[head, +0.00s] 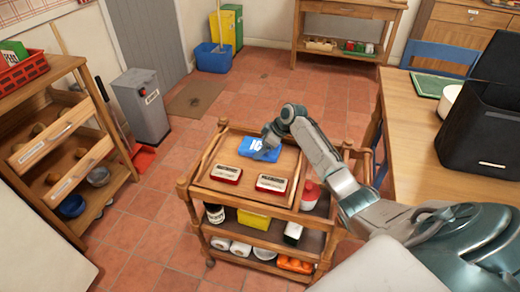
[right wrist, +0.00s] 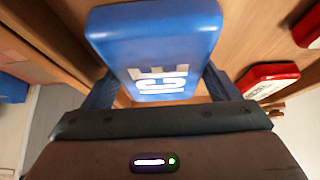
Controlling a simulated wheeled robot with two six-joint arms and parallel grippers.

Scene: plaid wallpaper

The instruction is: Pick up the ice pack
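The blue ice pack (head: 256,149) with white lettering is over the top tray of the wooden cart (head: 195,187), at the tray's back. My right gripper (head: 272,138) is at the ice pack's far right side. In the right wrist view the ice pack (right wrist: 155,40) fills the space between the two fingers, which press against its opposite sides; the fingertips are hidden behind it. I cannot tell whether the pack touches the tray. My left gripper is not in view.
Two red tins with white labels (head: 226,174) (head: 272,184) lie on the tray in front of the ice pack. A raised rim surrounds the tray. The dining table (head: 420,130) with a black bag (head: 485,115) stands right. A shelf unit (head: 60,150) stands left.

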